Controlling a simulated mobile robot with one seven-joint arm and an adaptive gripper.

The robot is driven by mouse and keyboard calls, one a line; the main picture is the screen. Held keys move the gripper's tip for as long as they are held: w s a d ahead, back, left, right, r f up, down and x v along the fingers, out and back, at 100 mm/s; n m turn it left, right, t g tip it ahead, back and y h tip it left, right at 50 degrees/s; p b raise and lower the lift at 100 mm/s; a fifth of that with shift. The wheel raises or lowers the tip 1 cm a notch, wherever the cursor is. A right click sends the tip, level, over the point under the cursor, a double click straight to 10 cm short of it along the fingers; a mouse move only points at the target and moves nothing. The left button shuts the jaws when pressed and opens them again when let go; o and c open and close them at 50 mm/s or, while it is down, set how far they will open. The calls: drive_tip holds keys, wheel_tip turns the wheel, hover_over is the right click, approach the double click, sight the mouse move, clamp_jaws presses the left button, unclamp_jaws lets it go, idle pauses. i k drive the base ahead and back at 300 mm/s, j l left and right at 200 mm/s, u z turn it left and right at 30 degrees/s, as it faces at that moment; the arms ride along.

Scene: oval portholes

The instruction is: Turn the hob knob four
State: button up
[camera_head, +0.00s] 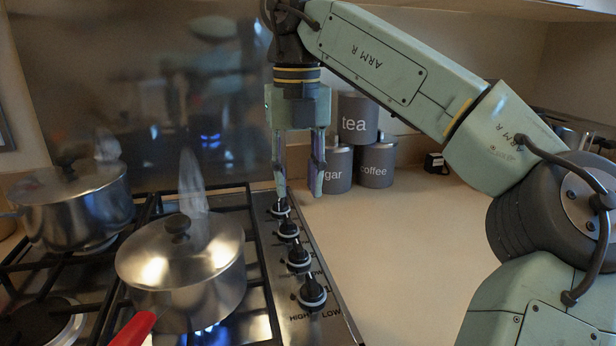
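A row of black hob knobs runs along the right side of the hob panel, from the nearest knob (312,293), past a second (299,259) and third (288,229), to the farthest knob (281,207). No knob carries a readable number, so I cannot tell from markings which is four. My gripper (298,192) points down, open and empty, at the far end of the row. Its left finger appears just above the farthest knob, and its right finger is to the right of it. I cannot tell whether they touch it.
Another steaming pot (75,205) stands at the left. Tea (357,118), sugar (337,170) and coffee (376,165) canisters stand behind my gripper.

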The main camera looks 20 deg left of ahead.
sight(280, 206)
drive_tip(key=k+l, duration=0.15)
drive_tip(key=l, duration=0.15)
drive_tip(key=k+l, duration=0.1)
drive_tip(key=l, duration=0.25)
drive_tip(key=k+l, duration=0.15)
drive_tip(key=l, duration=0.15)
drive_tip(key=k+l, duration=0.15)
drive_tip(key=l, duration=0.15)
